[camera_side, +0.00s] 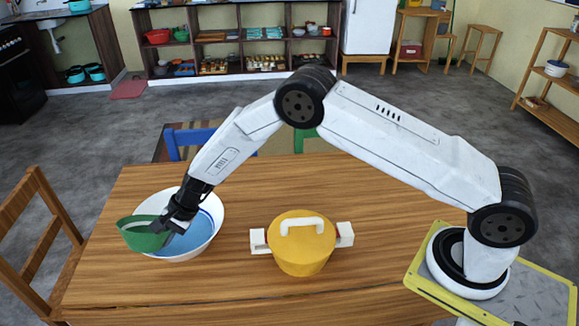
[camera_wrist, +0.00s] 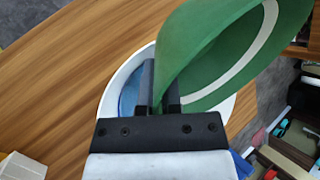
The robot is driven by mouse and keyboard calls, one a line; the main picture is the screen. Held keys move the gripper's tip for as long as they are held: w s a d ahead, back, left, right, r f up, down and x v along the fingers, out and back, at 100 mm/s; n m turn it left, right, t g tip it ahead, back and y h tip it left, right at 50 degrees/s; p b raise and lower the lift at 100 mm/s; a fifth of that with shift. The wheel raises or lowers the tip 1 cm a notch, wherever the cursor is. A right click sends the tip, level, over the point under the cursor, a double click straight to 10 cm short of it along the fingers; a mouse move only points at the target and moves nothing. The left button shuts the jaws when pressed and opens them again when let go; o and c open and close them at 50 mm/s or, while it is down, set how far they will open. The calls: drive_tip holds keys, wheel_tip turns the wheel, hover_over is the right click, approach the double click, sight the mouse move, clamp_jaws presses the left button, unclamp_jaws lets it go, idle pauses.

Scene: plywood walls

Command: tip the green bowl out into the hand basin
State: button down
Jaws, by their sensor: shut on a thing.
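The white hand basin (camera_side: 212,212) stands on the left part of the table, with a blue ring and a flat blue area inside. I cannot tell whether the blue is liquid or colouring. My gripper (camera_side: 173,225) is over the basin, shut on the wall of the green bowl (camera_side: 143,236). The bowl is held at the basin's left side and overlaps its left rim in the side view. In the wrist view, the bowl (camera_wrist: 205,50) is tilted, with a pale band, beyond my gripper (camera_wrist: 160,95). The basin's rim (camera_wrist: 113,98) shows behind it. The bowl's contents cannot be made out.
A yellow lidded pot (camera_side: 302,245) with white handles stands on the table (camera_side: 240,290) right of the basin. A wooden chair (camera_side: 40,235) is at the table's left edge. The table's front left and the area behind the pot are clear.

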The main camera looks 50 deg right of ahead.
drive_tip(key=shift+s+a+f+h, duration=0.2)
drive_tip(key=shift+a+h, duration=0.1)
drive_tip(key=shift+a, duration=0.15)
drive_tip(key=shift+s+a+r+n+t+h, duration=0.3)
drive_tip(key=shift+a+t+h, duration=0.2)
drive_tip(key=shift+h, duration=0.1)
drive_tip(key=shift+s+a+f+h, duration=0.15)
drive_tip(key=shift+a+f+h, duration=0.15)
drive_tip(key=shift+a+h, duration=0.1)
drive_tip(key=shift+s+a+f+t+h, duration=0.15)
drive_tip(key=shift+a+f+t+h, duration=0.15)
drive_tip(key=shift+t+h, duration=0.15)
drive_tip(key=shift+s+a+r+n+t+h, duration=0.2)
drive_tip(key=shift+a+n+h, duration=0.1)
drive_tip(key=shift+h, duration=0.15)
drive_tip(key=shift+s+a+r+n+t+h, duration=0.1)
drive_tip(key=shift+a+n+t+h, duration=0.1)
drive_tip(key=shift+a+h, duration=0.15)
idle(0.9)
drive_tip(key=shift+d, duration=0.1)
idle(0.6)
